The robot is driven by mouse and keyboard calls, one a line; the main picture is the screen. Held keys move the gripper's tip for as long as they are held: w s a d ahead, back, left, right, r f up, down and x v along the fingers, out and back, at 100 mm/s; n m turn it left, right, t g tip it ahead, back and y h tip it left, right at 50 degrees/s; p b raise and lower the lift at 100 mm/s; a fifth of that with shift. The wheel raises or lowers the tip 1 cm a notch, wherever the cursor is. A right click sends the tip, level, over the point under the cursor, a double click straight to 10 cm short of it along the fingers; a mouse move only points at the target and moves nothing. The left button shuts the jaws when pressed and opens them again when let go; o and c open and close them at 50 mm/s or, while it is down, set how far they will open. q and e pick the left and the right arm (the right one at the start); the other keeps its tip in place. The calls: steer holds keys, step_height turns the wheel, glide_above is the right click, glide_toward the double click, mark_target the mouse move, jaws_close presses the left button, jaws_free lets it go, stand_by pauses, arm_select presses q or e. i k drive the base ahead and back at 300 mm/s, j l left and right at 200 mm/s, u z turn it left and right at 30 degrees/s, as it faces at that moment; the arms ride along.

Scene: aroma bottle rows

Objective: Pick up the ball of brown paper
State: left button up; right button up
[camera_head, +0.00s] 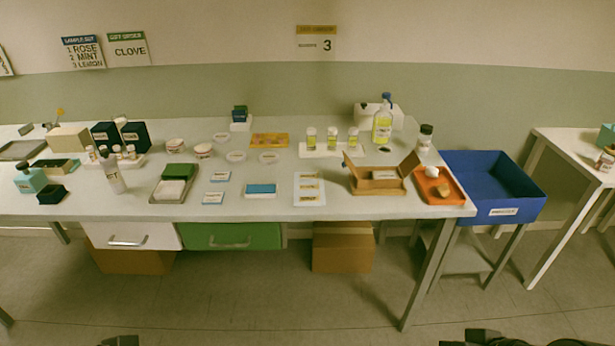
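A small brown crumpled lump (445,191), which looks like the ball of brown paper, lies in the orange tray (460,201) at the right end of the table. A white crumpled ball (432,171) lies behind it in the same tray. Only a dark tip of my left gripper (122,341) shows at the bottom edge, far from the tray. Dark parts of my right gripper (515,341) show at the bottom right, below and in front of the tray. Neither gripper's fingers show clearly, and neither is near the brown lump.
An open cardboard box (376,187) stands just left of the orange tray. A blue bin (500,185) stands right of it. A dark-capped bottle (425,138) and a yellow spray bottle (382,126) stand behind. The long white table (330,211) carries bottles, dishes and cards further left.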

mark_target(443, 190)
steer(key=i+l, duration=0.2)
steer(key=i, duration=0.2)
steer(key=i+l+z, duration=0.1)
steer(key=i+l, duration=0.15)
steer(key=i, duration=0.15)
steer(key=i+l, duration=0.15)
steer(key=i, duration=0.25)
